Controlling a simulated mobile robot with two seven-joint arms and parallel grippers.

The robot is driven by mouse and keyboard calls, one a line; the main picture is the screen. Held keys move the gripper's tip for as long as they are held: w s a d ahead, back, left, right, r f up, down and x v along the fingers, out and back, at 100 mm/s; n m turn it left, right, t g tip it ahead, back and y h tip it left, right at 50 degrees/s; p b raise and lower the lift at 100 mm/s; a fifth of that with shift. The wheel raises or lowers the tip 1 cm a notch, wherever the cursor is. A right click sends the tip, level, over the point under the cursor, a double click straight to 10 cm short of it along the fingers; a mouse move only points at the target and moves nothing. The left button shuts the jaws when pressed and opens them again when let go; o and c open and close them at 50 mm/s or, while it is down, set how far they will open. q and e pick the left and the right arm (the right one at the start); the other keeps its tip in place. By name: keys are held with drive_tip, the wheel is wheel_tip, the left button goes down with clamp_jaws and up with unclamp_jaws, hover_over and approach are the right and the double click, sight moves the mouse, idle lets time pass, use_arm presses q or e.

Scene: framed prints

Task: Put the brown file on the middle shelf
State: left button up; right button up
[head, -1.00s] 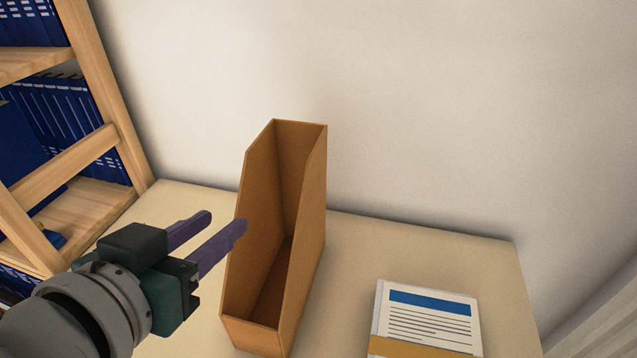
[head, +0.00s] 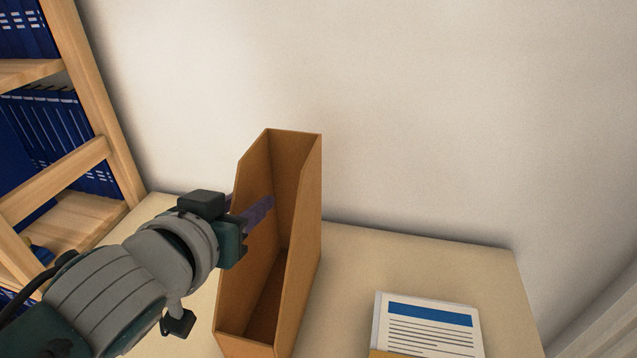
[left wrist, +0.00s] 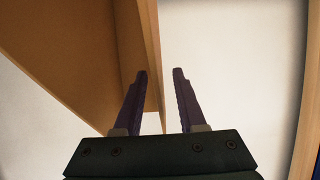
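The brown file (head: 306,205) is an open-topped, upright holder standing on the tabletop, its tall back toward the wall. My left gripper (head: 252,207) is at its left side wall, with one finger over the inside and the other partly hidden outside. In the left wrist view the fingers (left wrist: 160,73) are apart, with an edge of the file (left wrist: 75,45) between them; no grip shows. The wooden shelf unit (head: 95,105) stands at the left, only partly in view. I cannot tell which board is the middle shelf. My right gripper is out of view.
The beige tabletop (head: 400,258) has free room between the file and a printed booklet (head: 430,325) at the front right. Blue binders (head: 60,130) fill part of the shelf unit. A plain wall (head: 420,110) rises behind the table.

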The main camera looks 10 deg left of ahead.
use_arm(q)
drive_tip(key=shift+c, duration=0.3)
clamp_jaws()
idle(1.0)
